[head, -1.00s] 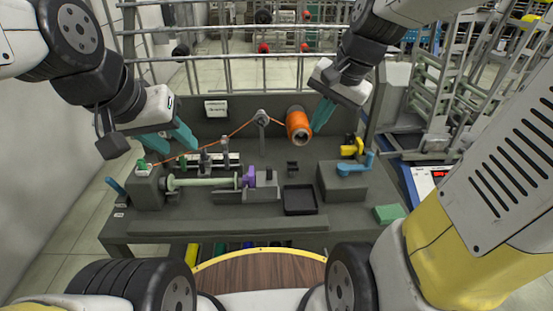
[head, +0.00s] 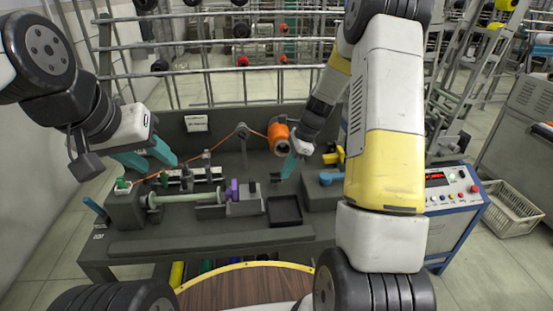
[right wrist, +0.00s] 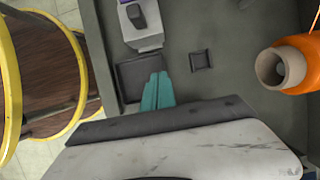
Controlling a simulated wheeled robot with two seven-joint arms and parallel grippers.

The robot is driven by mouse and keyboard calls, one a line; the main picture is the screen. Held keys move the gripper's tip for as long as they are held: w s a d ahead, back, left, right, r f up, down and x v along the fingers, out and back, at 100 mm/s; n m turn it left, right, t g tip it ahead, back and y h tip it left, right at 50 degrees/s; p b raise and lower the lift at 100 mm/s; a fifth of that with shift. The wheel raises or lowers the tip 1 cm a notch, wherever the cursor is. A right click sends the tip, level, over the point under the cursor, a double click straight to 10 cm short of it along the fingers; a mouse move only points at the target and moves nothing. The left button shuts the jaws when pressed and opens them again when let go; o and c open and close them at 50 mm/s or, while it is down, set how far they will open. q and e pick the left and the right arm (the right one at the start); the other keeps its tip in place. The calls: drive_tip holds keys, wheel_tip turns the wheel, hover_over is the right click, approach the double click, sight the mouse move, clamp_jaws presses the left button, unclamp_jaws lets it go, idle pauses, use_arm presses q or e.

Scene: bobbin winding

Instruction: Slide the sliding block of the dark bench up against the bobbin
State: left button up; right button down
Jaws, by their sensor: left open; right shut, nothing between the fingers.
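The dark bench (head: 209,247) stands ahead. A pale green bobbin (head: 187,198) lies level on its left part, its left end at a dark block (head: 124,208). The sliding block (head: 243,206), grey with a purple piece (head: 233,188) on its left side, sits at the bobbin's right end; I cannot tell whether they touch. The sliding block also shows at the top of the right wrist view (right wrist: 143,42). My left gripper (head: 147,160) is open and empty, above the bench's back left. My right gripper (head: 288,168) is shut and empty, right of the sliding block, above the tray area.
A shallow black tray (head: 285,222) lies right of the sliding block. An orange cone (head: 279,138) with orange thread stands behind my right gripper. A blue crank (head: 331,177) and a yellow part (head: 335,155) are to the right. A round wooden-topped stand (head: 235,288) is in front.

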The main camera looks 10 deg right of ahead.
sight(245, 194)
drive_tip(key=x, duration=0.7)
drive_tip(key=shift+a+f, duration=0.1)
drive_tip(key=shift+a, duration=1.9)
